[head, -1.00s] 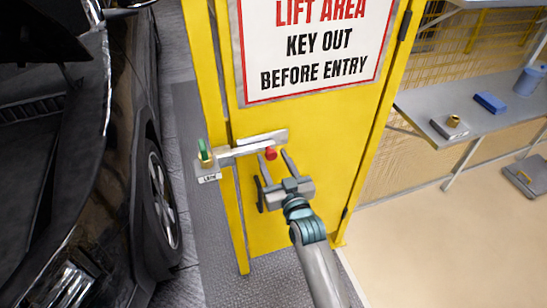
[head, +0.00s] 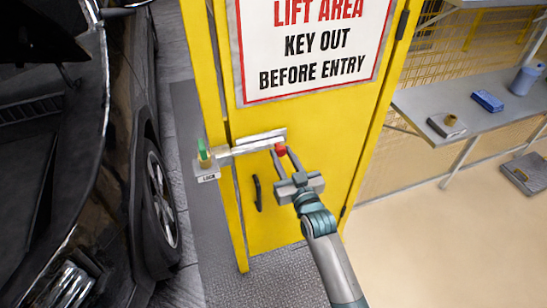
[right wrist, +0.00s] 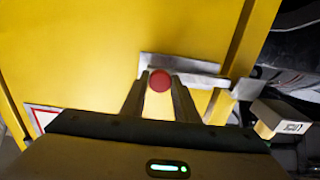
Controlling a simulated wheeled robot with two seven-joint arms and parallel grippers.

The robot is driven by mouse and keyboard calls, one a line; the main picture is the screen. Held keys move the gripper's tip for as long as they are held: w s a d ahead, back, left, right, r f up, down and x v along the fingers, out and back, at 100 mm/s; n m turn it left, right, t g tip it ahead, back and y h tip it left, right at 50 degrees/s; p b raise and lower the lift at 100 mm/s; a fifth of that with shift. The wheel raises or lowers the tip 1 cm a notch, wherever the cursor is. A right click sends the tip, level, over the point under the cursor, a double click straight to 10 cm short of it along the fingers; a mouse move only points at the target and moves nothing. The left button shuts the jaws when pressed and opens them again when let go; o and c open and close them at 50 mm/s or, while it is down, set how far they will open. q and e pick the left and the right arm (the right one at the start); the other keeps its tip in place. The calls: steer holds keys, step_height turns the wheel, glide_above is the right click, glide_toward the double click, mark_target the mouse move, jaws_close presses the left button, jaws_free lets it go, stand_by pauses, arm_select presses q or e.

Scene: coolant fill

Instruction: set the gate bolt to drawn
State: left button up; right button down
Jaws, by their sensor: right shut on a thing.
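The gate bolt (head: 245,149) is a silver bar lying across the yellow gate (head: 300,120), with a red knob (head: 281,149) at its right end. My right gripper (head: 283,153) is shut on the red knob, one finger on each side. The knob also shows between the fingertips in the right wrist view (right wrist: 160,80). The bolt's left part still reaches toward the bracket (head: 208,170) on the left post; whether its tip is inside cannot be told. My left gripper is not in view.
A black handle (head: 257,193) sits on the gate below the bolt. A dark car (head: 75,170) stands close on the left. A grey shelf (head: 460,95) with small items is at the right.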

steer(key=shift+w+d, duration=0.3)
steer(key=shift+d, duration=0.65)
steer(key=c, duration=1.6)
jaws_free()
steer(key=shift+o, duration=1.1)
steer(key=shift+d, duration=0.2)
steer(key=shift+a, duration=0.1)
